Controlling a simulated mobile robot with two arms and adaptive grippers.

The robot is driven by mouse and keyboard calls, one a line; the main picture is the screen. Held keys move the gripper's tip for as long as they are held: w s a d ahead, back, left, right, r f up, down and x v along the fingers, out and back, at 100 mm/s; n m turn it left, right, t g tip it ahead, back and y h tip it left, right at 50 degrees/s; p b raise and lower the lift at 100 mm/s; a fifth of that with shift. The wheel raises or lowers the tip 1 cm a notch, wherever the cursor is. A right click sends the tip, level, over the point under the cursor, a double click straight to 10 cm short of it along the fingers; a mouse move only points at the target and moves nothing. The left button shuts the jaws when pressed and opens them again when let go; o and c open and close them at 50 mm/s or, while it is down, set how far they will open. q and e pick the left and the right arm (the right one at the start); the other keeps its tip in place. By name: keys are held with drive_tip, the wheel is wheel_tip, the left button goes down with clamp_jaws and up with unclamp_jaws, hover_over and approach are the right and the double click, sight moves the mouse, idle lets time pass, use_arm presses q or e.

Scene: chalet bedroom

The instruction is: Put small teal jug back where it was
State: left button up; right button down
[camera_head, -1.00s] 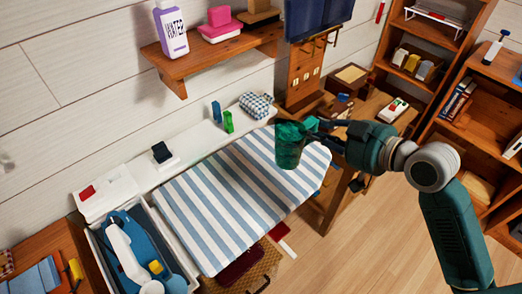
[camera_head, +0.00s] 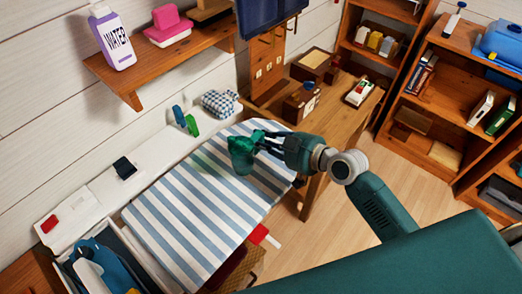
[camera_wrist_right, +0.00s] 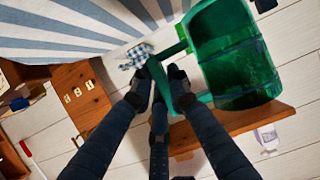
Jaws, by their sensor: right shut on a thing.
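The small teal jug (camera_head: 242,154) is a see-through green-teal vessel, held in the air over the right part of the striped ironing board (camera_head: 190,225). My right gripper (camera_head: 264,143) is shut on it. In the right wrist view the jug (camera_wrist_right: 236,60) is large at upper right, and the fingers of my right gripper (camera_wrist_right: 160,85) close on its handle. The jug looks tilted in that view. I cannot see anything inside it. My left gripper is not in view.
A wooden desk (camera_head: 335,118) stands behind the board, with a dark jar (camera_head: 300,103) and a box (camera_head: 315,63). A bookcase (camera_head: 440,95) is at right.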

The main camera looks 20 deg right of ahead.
drive_tip(key=shift+f, duration=0.8)
wheel_tip(320, 180, down, 4)
drive_tip(key=shift+f, duration=0.1)
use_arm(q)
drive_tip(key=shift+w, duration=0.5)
use_arm(e)
drive_tip(key=shift+f+b, duration=0.2)
drive_tip(key=shift+b, duration=0.25)
drive_tip(key=c, duration=1.7)
unclamp_jaws()
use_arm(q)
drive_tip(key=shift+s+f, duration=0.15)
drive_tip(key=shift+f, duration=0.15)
use_arm(e)
drive_tip(key=shift+o, duration=0.2)
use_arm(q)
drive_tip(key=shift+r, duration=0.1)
use_arm(e)
drive_tip(key=shift+r, duration=0.1)
